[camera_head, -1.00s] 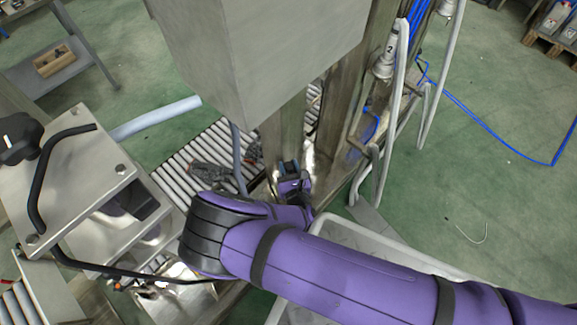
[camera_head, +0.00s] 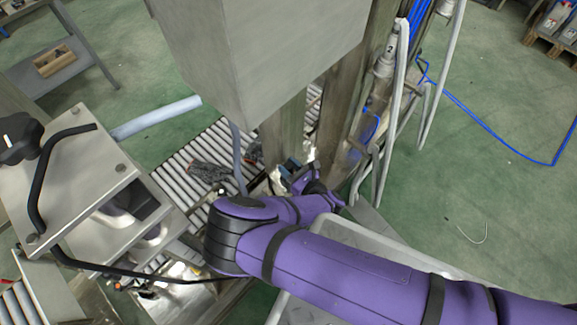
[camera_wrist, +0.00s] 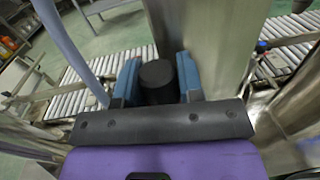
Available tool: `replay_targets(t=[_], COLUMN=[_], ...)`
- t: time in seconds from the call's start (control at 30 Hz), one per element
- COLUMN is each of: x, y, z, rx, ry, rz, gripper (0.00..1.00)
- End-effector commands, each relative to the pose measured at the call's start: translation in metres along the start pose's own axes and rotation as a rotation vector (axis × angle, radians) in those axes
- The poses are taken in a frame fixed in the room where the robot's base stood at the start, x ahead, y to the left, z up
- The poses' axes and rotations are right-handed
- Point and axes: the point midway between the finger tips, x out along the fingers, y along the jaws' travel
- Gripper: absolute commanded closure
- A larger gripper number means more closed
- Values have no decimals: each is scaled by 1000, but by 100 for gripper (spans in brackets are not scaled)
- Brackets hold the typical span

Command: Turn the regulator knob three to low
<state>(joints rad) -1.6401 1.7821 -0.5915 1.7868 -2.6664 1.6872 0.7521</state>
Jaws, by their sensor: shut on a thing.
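In the wrist view a black round regulator knob (camera_wrist: 157,72) sits between the two blue fingers of my gripper (camera_wrist: 158,84). The gripper is shut on the knob, with one finger on each side of it. A grey metal post stands right behind the knob. I see no number or low mark on the knob. In the head view my gripper (camera_head: 291,169) is beside the base of the metal post, and the knob cannot be made out there.
A large grey metal box (camera_head: 255,60) hangs above the gripper on the post (camera_head: 284,128). Roller conveyors (camera_head: 185,165) run behind and to the left. Grey hoses (camera_head: 395,120) hang to the right. A pale grey bin (camera_head: 365,237) lies beneath my purple arm.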

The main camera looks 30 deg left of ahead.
Motion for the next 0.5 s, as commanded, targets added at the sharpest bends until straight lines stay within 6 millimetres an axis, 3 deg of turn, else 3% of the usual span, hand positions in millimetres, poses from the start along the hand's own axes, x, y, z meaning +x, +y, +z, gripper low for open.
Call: replay_targets(t=[0.43, 0.47, 0.5], x=[-1, -1, -1], y=[0, 0, 0], z=[-1, -1, -1], rx=[2, 2, 1], ry=[2, 2, 2], rz=[14, 14, 14], gripper=[89, 63, 54])
